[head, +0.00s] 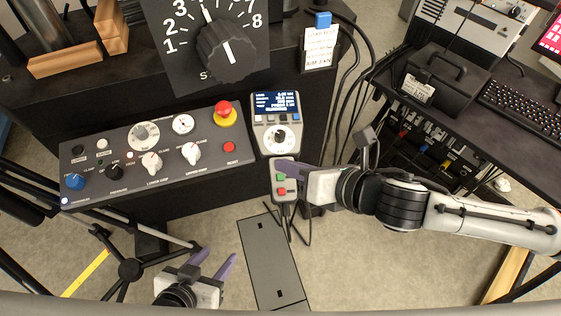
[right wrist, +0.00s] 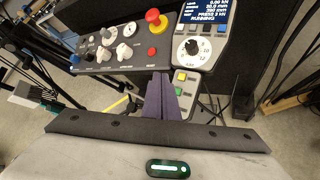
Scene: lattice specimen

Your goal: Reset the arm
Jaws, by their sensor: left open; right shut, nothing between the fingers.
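My right gripper (head: 285,170) is shut and empty, its purple fingertips over the top of a grey box with green and red buttons (head: 284,204) in the head view. The right wrist view shows the shut purple fingers (right wrist: 163,98) just left of the button box (right wrist: 184,105); I cannot tell if they touch it. My left gripper (head: 217,262) is low in the head view, open and empty, with its two purple fingers apart over the floor.
A control panel (head: 120,180) with knobs and a red emergency button (head: 224,108) spans the left. A display unit (head: 277,104) stands above the button box; its screen reads RUNNING in the wrist view. A large dial (head: 222,50) is at the back. A keyboard (head: 522,108) lies right.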

